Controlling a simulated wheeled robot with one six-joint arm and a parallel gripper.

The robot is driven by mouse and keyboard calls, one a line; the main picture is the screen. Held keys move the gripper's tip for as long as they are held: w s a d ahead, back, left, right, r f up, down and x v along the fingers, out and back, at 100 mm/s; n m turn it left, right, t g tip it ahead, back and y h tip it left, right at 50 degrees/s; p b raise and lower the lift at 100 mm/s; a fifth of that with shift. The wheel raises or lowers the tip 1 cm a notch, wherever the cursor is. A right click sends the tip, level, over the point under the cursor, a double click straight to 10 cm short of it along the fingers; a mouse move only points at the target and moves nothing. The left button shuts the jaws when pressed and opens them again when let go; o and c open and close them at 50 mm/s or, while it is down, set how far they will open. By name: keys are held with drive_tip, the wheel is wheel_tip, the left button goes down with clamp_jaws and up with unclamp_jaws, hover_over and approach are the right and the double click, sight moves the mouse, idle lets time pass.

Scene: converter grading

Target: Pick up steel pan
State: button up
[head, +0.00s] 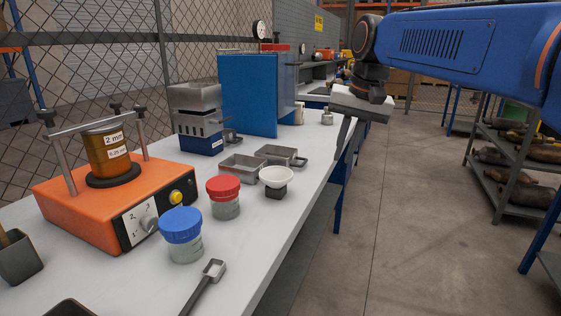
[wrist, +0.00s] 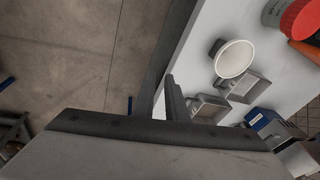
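Two shallow rectangular steel pans lie on the white bench in the head view: a left one (head: 242,168) and a right one (head: 281,156) with a short handle or spout at its right end. Both show in the wrist view, one (wrist: 249,87) beside the white dish and one (wrist: 209,109) partly hidden by my gripper. Which is the task's pan I cannot tell. My gripper (head: 343,142) hangs past the bench's right edge, right of the pans and apart from them. Its two fingers (wrist: 160,100) show a gap with nothing between them.
A white dish (head: 276,177) on a dark block, a red-lidded jar (head: 224,197) and a blue-lidded jar (head: 183,235) stand near the pans.

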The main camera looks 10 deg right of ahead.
sight(304, 162)
drive_tip(key=w+a+r+m+g, duration=0.1)
drive_tip(key=w+r, duration=0.3)
drive_tip(key=w, duration=0.4)
drive_tip(key=w+a+r+m, duration=0.1)
drive_tip(key=w+r, duration=0.3)
drive_tip(key=w, duration=0.3)
drive_tip(key=shift+y, duration=0.4)
drive_tip(key=x, duration=1.7)
drive_tip(key=shift+s+a+f, duration=0.1)
drive_tip(key=shift+a+f, duration=0.05)
drive_tip(key=shift+f, duration=0.15)
drive_tip(key=shift+c, duration=0.2)
clamp_jaws()
drive_tip(key=shift+r, duration=0.1)
